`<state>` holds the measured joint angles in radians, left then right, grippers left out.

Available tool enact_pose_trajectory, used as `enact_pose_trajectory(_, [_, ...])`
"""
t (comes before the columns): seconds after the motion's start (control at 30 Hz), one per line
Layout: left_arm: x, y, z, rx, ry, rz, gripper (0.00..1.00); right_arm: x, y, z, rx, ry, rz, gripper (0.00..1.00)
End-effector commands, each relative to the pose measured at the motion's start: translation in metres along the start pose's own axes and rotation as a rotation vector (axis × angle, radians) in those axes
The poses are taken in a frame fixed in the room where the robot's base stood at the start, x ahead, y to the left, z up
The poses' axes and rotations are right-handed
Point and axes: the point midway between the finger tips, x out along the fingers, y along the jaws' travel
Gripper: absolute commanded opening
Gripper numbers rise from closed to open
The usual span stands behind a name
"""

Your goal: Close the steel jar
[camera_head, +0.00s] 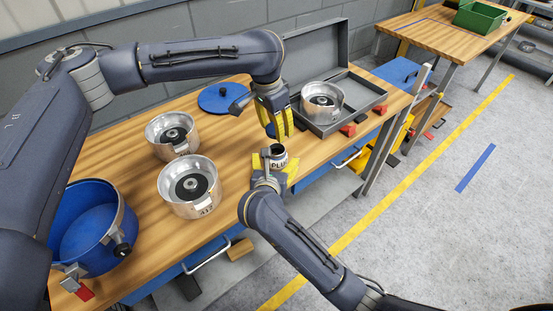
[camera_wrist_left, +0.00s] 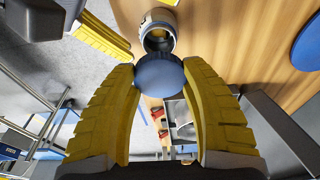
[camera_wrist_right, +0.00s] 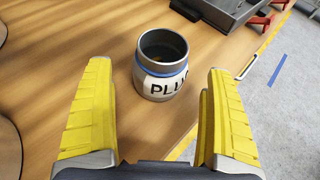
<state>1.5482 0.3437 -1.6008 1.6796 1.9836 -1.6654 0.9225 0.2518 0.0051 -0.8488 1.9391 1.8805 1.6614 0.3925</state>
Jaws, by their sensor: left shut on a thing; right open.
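The steel jar (camera_head: 276,160) stands upright and open on the wooden table near its front edge. Its white label begins "PLU", and a blue ring runs below its rim in the right wrist view (camera_wrist_right: 161,65). My left gripper (camera_head: 280,122) points down above the jar. It is shut on a rounded blue-grey lid (camera_wrist_left: 160,73), which is apart from the jar; the jar's dark mouth also shows in the left wrist view (camera_wrist_left: 158,36). My right gripper (camera_head: 271,178) is open, its fingers on either side of the jar's near side, with the jar slightly beyond the fingertips (camera_wrist_right: 158,80).
Two metal pots (camera_head: 172,134) (camera_head: 188,187) stand left on the table. A blue pot (camera_head: 88,225) is at its left end. A blue disc lid (camera_head: 222,97) lies behind. An open grey case (camera_head: 372,93) holding another pot (camera_head: 322,101) stands at right.

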Motion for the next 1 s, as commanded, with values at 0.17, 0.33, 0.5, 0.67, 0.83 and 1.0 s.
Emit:
enact_pose_trajectory(0.17, [0.000,0.000,0.000,0.000,0.000,0.000,0.36,0.020,0.000,0.001,-0.002,-0.001,-0.001,0.88])
enact_pose_trajectory(0.33, [0.000,0.000,0.000,0.000,0.000,0.000,0.36,0.031,0.000,0.000,-0.002,-0.001,-0.001,0.88])
enact_pose_trajectory(0.5, [0.000,0.000,0.000,0.000,0.000,0.000,0.36,0.035,0.000,0.001,0.001,-0.001,-0.001,0.88])
enact_pose_trajectory(0.67, [0.000,0.000,0.000,0.000,0.000,0.000,0.36,0.035,0.000,0.000,0.001,0.000,0.000,0.88])
enact_pose_trajectory(0.83, [0.000,0.000,0.000,0.000,0.000,0.000,0.36,0.035,0.000,0.000,0.001,0.000,0.000,0.85])
enact_pose_trajectory(1.0, [0.000,0.000,0.000,0.000,0.000,0.000,0.36,0.035,0.000,0.000,0.001,0.000,0.000,0.65])
